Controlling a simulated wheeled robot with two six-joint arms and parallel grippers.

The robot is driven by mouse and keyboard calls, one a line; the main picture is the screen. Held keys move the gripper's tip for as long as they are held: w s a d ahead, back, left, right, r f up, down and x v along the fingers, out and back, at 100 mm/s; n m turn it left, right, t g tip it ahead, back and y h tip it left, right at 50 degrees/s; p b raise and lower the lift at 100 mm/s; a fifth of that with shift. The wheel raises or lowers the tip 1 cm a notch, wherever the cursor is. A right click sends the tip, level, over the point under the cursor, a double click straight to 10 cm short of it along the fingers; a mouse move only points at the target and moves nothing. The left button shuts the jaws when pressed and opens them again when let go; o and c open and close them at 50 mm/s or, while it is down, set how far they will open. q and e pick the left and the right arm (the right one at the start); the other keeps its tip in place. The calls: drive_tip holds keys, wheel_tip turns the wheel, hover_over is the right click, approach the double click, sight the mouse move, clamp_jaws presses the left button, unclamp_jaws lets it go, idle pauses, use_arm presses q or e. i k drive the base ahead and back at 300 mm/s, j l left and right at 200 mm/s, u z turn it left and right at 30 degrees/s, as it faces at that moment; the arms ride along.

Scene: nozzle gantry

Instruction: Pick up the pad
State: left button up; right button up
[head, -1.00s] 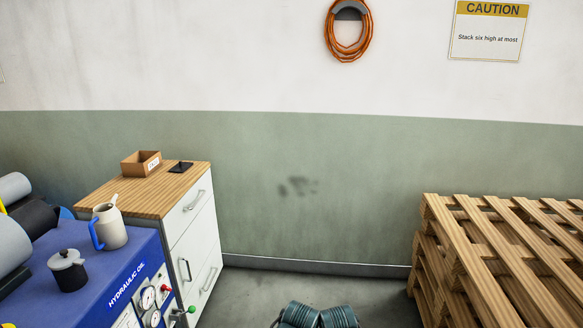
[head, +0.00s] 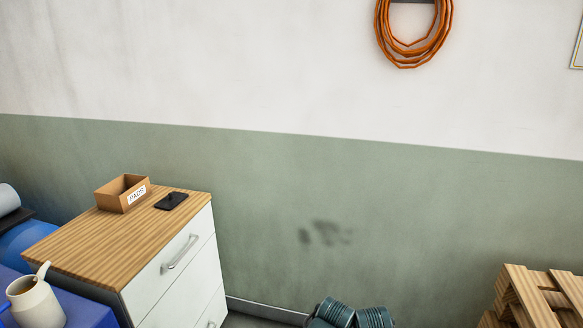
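A small flat black pad (head: 171,201) lies on the wooden top of a white drawer cabinet (head: 110,238), near its back right edge. Just left of it stands an open brown box (head: 112,196) with a label reading "PADS" on its front. The inside of the box is only partly visible, and I cannot tell whether anything lies in it. Neither of my grippers shows in the head view.
A pale jug (head: 37,303) stands on a blue unit (head: 90,311) at the lower left, in front of the cabinet. Dark green ribbed items (head: 335,313) lie on the floor. Stacked wooden pallets (head: 540,297) stand at the right. The front part of the cabinet top is clear.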

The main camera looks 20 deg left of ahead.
sight(174, 199)
drive_tip(key=i+u, duration=0.3)
drive_tip(key=i, duration=0.15)
drive_tip(key=i+l+u, duration=0.25)
drive_tip(key=i, duration=0.15)
drive_tip(key=i+l+u, duration=0.15)
drive_tip(key=i+u, duration=0.15)
drive_tip(key=i, duration=0.15)
drive_tip(key=i+l+u, duration=0.15)
drive_tip(key=i+u, duration=0.25)
drive_tip(key=i+l+u, duration=0.2)
drive_tip(key=u, duration=0.25)
drive_tip(key=i+l+u, duration=0.25)
drive_tip(key=u, duration=0.15)
drive_tip(key=l, duration=0.1)
